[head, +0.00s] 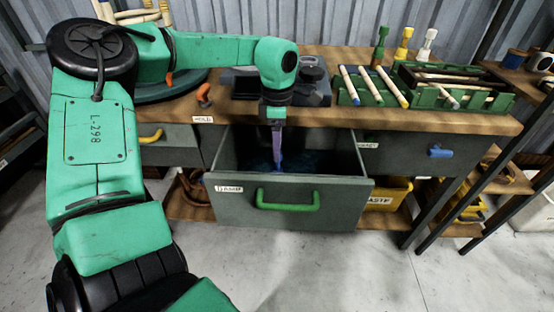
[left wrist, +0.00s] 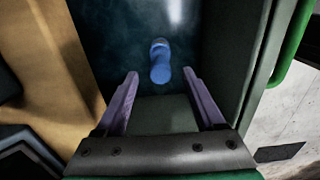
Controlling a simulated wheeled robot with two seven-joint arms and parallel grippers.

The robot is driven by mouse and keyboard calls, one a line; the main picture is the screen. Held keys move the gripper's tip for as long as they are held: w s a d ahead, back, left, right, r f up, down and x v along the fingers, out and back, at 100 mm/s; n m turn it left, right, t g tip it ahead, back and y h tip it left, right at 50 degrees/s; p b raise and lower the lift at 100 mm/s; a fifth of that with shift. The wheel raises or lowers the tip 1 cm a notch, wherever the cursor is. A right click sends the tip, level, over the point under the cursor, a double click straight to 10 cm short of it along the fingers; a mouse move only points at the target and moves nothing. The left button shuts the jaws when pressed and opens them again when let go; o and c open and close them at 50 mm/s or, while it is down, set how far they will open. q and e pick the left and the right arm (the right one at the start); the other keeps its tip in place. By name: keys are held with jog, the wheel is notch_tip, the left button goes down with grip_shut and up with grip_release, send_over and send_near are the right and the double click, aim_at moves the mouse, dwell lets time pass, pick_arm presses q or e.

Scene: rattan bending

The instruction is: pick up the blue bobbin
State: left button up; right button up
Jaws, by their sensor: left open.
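The blue bobbin (left wrist: 160,62) lies on the dark floor of the open drawer, seen in the left wrist view ahead of and between my gripper's fingers. My left gripper (left wrist: 161,90) has its two purple fingers spread apart with nothing between them. In the head view my left gripper (head: 277,165) points down into the open drawer (head: 290,205). The bobbin cannot be made out in the head view, where the drawer's inside is dark. My right gripper is in neither view.
The drawer's front has a green handle (head: 287,201), and its side walls stand close around my gripper. On the workbench (head: 345,116) are a green rack (head: 450,88) with rods and a dark grey device (head: 312,72). A yellow bin (head: 388,194) sits below.

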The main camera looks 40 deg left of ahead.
pick_arm(q)
notch_tip(320, 180, down, 4)
jog(key=shift+a+r, duration=0.1)
jog(key=shift+s+r, duration=0.1)
grip_shut()
dwell(1.2)
